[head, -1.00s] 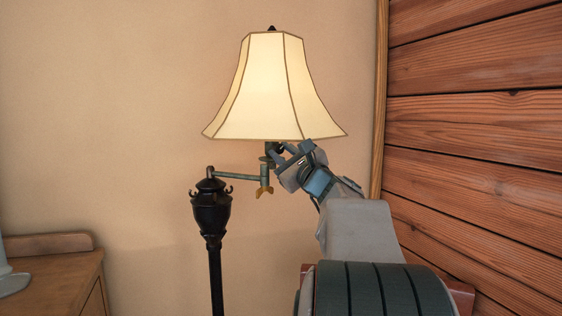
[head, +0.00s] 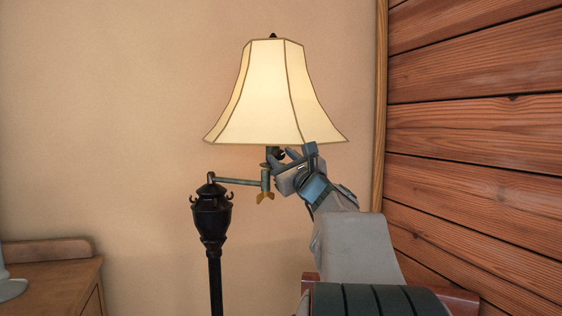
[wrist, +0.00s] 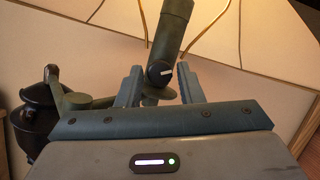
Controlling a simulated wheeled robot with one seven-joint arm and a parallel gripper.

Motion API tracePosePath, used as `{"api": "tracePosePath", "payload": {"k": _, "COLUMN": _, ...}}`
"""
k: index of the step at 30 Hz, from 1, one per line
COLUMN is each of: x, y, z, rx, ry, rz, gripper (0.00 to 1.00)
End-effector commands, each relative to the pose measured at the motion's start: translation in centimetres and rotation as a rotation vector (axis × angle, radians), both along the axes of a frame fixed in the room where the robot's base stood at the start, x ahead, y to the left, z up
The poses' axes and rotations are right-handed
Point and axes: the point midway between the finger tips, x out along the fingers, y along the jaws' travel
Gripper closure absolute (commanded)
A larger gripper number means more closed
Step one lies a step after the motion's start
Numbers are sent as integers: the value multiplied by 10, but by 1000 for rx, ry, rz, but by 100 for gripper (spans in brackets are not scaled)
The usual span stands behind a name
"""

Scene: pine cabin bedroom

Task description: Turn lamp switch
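A floor lamp has a cream shade (head: 270,100) that glows, a black post (head: 211,215) and a swing arm (head: 237,181). In the wrist view, the lamp switch (wrist: 160,73) is a small dark round knob with a white mark, on the side of the green socket stem (wrist: 173,30). My gripper (wrist: 159,84) is open, with one finger on each side of the knob in the picture. I cannot tell whether either finger touches it. In the head view my gripper (head: 282,160) is just under the shade, right of the stem, and hides the knob.
A pine plank wall (head: 475,140) stands close on the right. A wooden cabinet (head: 50,285) is at the lower left. The plain wall (head: 110,120) is behind the lamp. The shade's lower rim is close above my gripper.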

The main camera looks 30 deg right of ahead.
Motion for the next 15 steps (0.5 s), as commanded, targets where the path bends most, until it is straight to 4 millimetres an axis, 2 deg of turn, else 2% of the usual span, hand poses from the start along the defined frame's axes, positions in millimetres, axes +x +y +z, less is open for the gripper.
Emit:
{"api": "tracePosePath", "payload": {"k": 9, "x": -3, "y": 0, "z": -2, "rx": 0, "ry": 2, "rz": -1, "gripper": 67}}
{"api": "tracePosePath", "payload": {"k": 15, "x": -30, "y": 3, "z": -11, "rx": 0, "ry": 0, "rz": -2, "gripper": 67}}
